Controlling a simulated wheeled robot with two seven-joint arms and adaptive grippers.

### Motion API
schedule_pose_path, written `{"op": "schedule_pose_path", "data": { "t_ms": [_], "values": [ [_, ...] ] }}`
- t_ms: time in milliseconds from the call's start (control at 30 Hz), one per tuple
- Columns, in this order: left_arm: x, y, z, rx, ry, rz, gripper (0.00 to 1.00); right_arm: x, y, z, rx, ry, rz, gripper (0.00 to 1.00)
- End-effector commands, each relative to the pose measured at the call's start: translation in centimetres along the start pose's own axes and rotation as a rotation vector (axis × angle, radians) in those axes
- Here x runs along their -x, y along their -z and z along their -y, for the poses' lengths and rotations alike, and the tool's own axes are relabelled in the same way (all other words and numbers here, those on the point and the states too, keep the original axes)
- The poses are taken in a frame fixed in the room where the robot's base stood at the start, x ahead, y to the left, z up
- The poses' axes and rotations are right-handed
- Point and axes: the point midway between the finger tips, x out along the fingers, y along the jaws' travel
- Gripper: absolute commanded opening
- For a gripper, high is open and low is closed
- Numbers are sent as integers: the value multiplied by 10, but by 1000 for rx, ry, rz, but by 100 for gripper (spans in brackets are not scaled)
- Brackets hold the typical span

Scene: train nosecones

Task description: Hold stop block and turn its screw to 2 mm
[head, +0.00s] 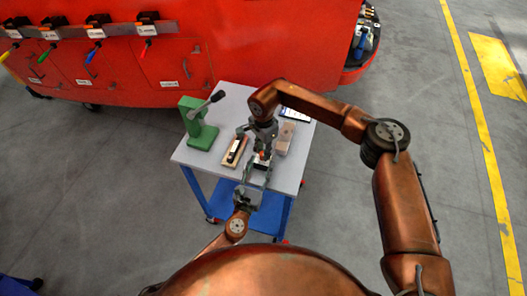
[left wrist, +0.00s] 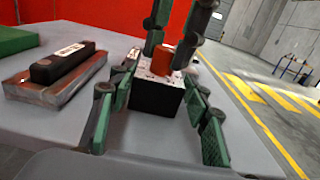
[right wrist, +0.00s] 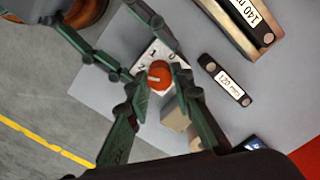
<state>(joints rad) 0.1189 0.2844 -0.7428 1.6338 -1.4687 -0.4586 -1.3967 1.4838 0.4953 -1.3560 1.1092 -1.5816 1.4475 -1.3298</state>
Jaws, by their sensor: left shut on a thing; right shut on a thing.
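The stop block (left wrist: 157,98) is a black block with a white, numbered top plate. It stands upright at the table's near edge and also shows in the head view (head: 260,167). Its screw has an orange-red knob (right wrist: 160,76) with a pale line mark. The digits 0, 1 and 2 show around it; the mark points roughly left, below the 2, but its exact reading is unclear. My left gripper (left wrist: 160,112) is shut on the block, one finger on each side. My right gripper (head: 264,148) comes from above and is shut on the knob, its fingers partly covering the plate.
A green press (head: 200,125) stands farther left. A wooden box (head: 285,138) and a tablet (head: 294,115) are to the right and back. The table's front left is bare.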

Motion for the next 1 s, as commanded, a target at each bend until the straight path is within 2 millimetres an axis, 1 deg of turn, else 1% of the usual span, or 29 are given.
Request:
{"op": "schedule_pose_path", "data": {
  "t_ms": [33, 533, 567, 800, 1000],
  "values": [
    [0, 0, -1, 0, -2, 0, 9, 0, 3, 0, 5, 2, -5, 0],
    [0, 0, -1, -1, -2, 0, 9, 0, 3, 1, 19, 2, -6, 0],
    [0, 0, -1, -1, -2, 0, 9, 0, 3, 1, 19, 2, -6, 23],
    [0, 0, 0, -1, -1, -1, 9, 0, 2, 0, 20, 1, -3, 39],
    [0, 0, 0, -1, 0, -1, 9, 0, 1, 0, 21, 1, -2, 39]
  ]
}}
